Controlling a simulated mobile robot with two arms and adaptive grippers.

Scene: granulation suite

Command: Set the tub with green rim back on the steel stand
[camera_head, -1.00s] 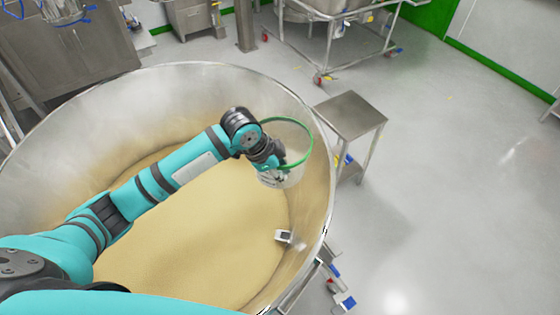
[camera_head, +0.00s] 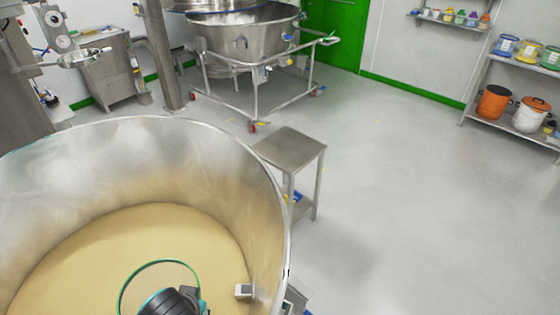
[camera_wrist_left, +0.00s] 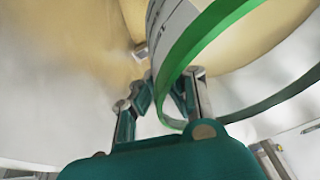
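The tub with green rim (camera_head: 150,264) shows at the bottom of the head view, inside the large steel vessel and above the tan powder. Its lower part is hidden or out of frame. My left gripper (camera_head: 178,303) is at the tub's near side, seen mostly as a dark wrist joint. In the left wrist view the fingers (camera_wrist_left: 172,82) straddle the tub's wall, and the green rim (camera_wrist_left: 200,42) passes between them. The steel stand (camera_head: 291,148) is just outside the vessel, beyond its right wall, with a bare flat top. My right gripper is out of view.
The vessel's high steel rim (camera_head: 272,180) lies between the tub and the stand. A small white object (camera_head: 243,290) is at the vessel's inner right wall. A wheeled bowl frame (camera_head: 255,105) stands behind. Floor right of the stand is clear. Shelves (camera_head: 515,105) hold several buckets.

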